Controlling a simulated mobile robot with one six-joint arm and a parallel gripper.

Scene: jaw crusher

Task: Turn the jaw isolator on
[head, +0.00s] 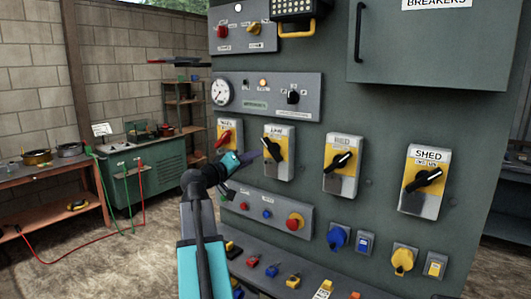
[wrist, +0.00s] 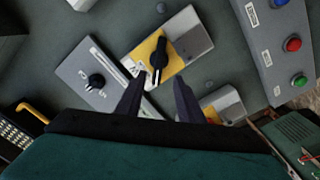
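The jaw isolator (head: 279,166) appears to be the second yellow-and-grey box from the left; its small label is too blurred to read surely. Its black rotary handle (head: 272,149) slants from upper left to lower right. In the wrist view the handle (wrist: 160,54) sits on its yellow plate, ahead of and between the fingertips. My gripper (head: 246,158) is just left of this box in the head view. I cannot tell whether a finger touches the handle.
A red-handled isolator (head: 227,136) is to the left, and two black-handled isolators (head: 342,166) (head: 425,181) are to the right. A gauge panel (head: 262,94) with a selector is above. A button panel (head: 268,214) with a red mushroom button is below.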

